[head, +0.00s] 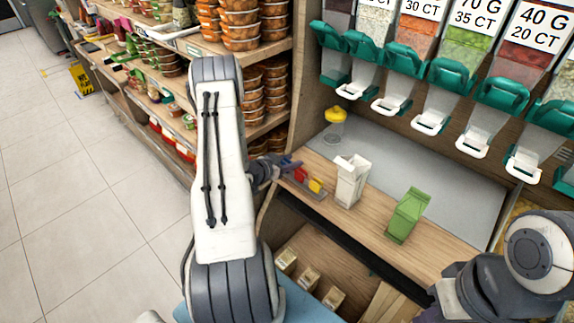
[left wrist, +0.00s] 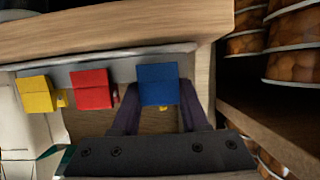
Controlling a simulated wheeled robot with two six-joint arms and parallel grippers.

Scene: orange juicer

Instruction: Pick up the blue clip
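The blue clip (left wrist: 158,84) is at the right end of a row on a grey strip in the left wrist view. My left gripper (left wrist: 159,100) has one dark finger on each side of it, very close to its sides; whether they press on it I cannot tell. In the head view my left gripper (head: 290,164) reaches the row from the left and mostly hides the blue clip. My right arm shows at the lower right of the head view, but its gripper fingers do not.
A red clip (left wrist: 91,90) and a yellow clip (left wrist: 35,96) sit left of the blue one. A white carton (head: 350,182) and a green carton (head: 407,215) stand on the wooden counter. Shelves with stacked tubs (head: 240,30) flank my left arm.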

